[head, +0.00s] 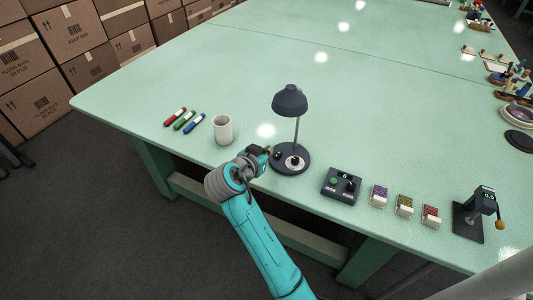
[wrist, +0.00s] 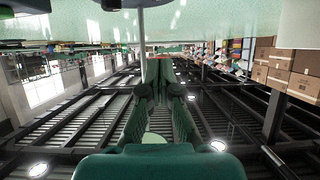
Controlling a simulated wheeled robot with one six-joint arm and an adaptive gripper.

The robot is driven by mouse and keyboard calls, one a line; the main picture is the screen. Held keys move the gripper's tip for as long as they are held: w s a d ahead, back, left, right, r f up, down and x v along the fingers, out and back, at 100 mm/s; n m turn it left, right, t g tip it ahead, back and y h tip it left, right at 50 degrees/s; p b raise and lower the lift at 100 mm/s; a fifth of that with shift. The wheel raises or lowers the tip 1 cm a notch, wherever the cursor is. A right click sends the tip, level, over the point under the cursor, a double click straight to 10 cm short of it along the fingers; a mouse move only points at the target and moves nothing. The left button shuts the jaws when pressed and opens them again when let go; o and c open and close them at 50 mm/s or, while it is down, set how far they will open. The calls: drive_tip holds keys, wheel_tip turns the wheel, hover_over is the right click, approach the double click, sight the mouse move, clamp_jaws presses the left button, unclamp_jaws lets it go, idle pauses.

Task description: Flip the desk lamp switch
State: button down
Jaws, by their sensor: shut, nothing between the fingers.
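The dark grey desk lamp (head: 290,101) stands upright on the pale green table, its shade on a thin pole above a round base (head: 291,171). A small dark knob-like part (head: 278,154) shows on the base's left side, and a pale disc with a dark centre (head: 295,162) is around the middle; I cannot tell which is the switch. My gripper (head: 266,150) is shut and empty, just left of the base. Contact cannot be told. In the wrist view my fingers (wrist: 161,64) point towards the lamp pole (wrist: 141,30), with part of the dark base at the top edge.
A dark control box (head: 341,185), several small packs (head: 404,206) and a dark device (head: 474,212) line the near edge rightwards. The table's middle (head: 330,90) is clear.

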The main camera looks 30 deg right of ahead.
hover_over(274, 162)
drive_tip(key=d, duration=0.1)
drive_tip(key=f, duration=0.3)
drive_tip(key=shift+w+d+f, duration=0.15)
drive_tip(key=shift+w+f, duration=0.1)
drive_tip(key=shift+w, duration=0.1)
drive_tip(key=shift+s+a+f, duration=0.1)
drive_tip(key=shift+a+f, duration=0.15)
drive_tip(key=shift+f, duration=0.35)
drive_tip(key=shift+s+a+f, duration=0.1)
drive_tip(key=shift+a+f, duration=0.1)
drive_tip(key=shift+f, duration=0.4)
drive_tip(key=shift+a+f, duration=0.1)
drive_tip(key=shift+f, duration=0.55)
drive_tip(key=shift+s+a+f+h, duration=0.1)
drive_tip(key=shift+s+f+h, duration=0.05)
drive_tip(key=shift+f+h, duration=0.3)
drive_tip(key=shift+r, duration=0.1)
drive_tip(key=shift+r, duration=0.8)
